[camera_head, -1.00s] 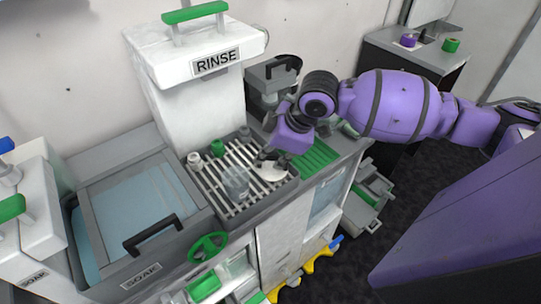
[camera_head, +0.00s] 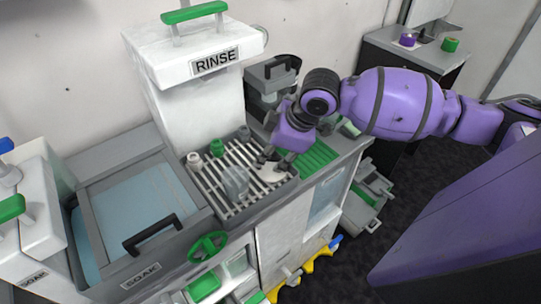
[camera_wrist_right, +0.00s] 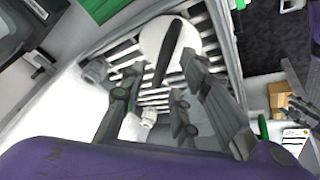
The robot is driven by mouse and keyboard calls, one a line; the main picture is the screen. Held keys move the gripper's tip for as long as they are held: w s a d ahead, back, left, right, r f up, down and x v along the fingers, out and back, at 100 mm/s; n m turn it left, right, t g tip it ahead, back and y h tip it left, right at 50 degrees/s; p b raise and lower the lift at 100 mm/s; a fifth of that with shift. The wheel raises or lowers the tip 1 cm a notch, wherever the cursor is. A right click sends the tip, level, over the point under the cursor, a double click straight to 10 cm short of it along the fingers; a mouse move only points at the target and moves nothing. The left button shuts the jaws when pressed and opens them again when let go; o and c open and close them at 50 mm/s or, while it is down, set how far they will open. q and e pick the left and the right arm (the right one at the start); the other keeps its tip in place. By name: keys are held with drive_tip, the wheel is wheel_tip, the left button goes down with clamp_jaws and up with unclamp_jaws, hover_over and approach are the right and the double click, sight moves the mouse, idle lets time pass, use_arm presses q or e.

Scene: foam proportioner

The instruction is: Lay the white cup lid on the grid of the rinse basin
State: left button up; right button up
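The white cup lid (camera_head: 271,173) is a round white disc lying on the grid (camera_head: 224,203) of the rinse basin, toward its right side. In the right wrist view the lid (camera_wrist_right: 170,47) shows a dark bar across its middle, with the grid bars (camera_wrist_right: 150,98) around it. My right gripper (camera_head: 271,160) is low over the lid. In the right wrist view its fingers (camera_wrist_right: 161,72) are spread apart, one on each side of the lid, with nothing clamped between them. Whether a fingertip touches the lid is unclear. My left gripper is out of view.
A clear cup (camera_head: 236,184) stands on the grid left of the lid. A white fitting (camera_head: 195,163) and a green one (camera_head: 217,147) stand at the grid's back left. A green ribbed mat (camera_head: 318,155) lies right of the basin. The soak basin (camera_head: 140,205) is to the left.

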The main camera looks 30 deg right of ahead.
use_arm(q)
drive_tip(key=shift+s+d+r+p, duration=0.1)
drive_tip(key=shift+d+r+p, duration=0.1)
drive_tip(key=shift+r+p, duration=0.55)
use_arm(e)
drive_tip(key=v, duration=1.1)
